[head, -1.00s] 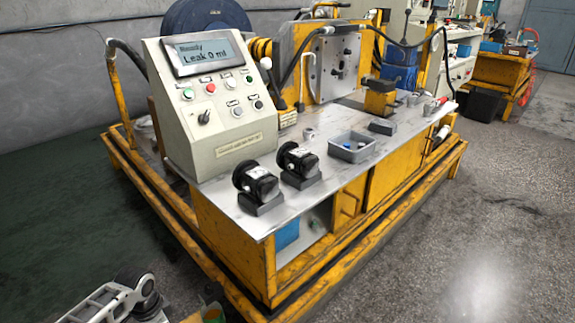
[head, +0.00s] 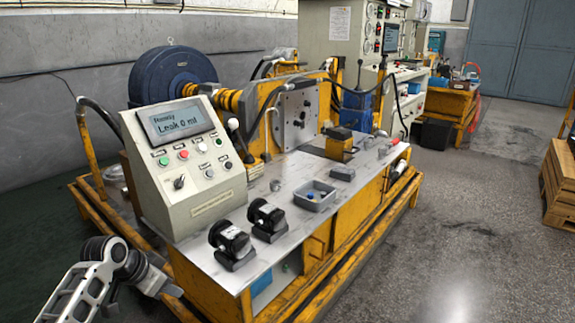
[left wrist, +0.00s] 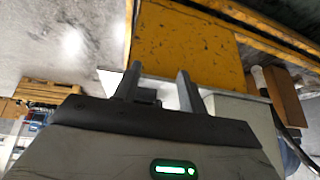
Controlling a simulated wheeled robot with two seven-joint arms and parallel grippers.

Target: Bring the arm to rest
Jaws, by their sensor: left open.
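My left arm comes in at the lower left of the head view, beside the front left corner of the yellow test bench (head: 205,287). Its gripper end (head: 162,285) is small there and partly hidden. In the left wrist view the two fingers of my left gripper (left wrist: 158,84) stand apart, with no held part clearly seen between them. The bench's yellow panel (left wrist: 185,45) and a pale plate edge show beyond the fingertips. My right gripper is not in view.
The bench carries a control box (head: 190,170) reading "Leak 0 ml", two black motors (head: 232,243) (head: 267,218) and a grey tray (head: 315,196) with small parts. A yellow rail frame surrounds it. Open floor (head: 450,230) lies to the right; wooden pallets (head: 560,185) stand at the right edge.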

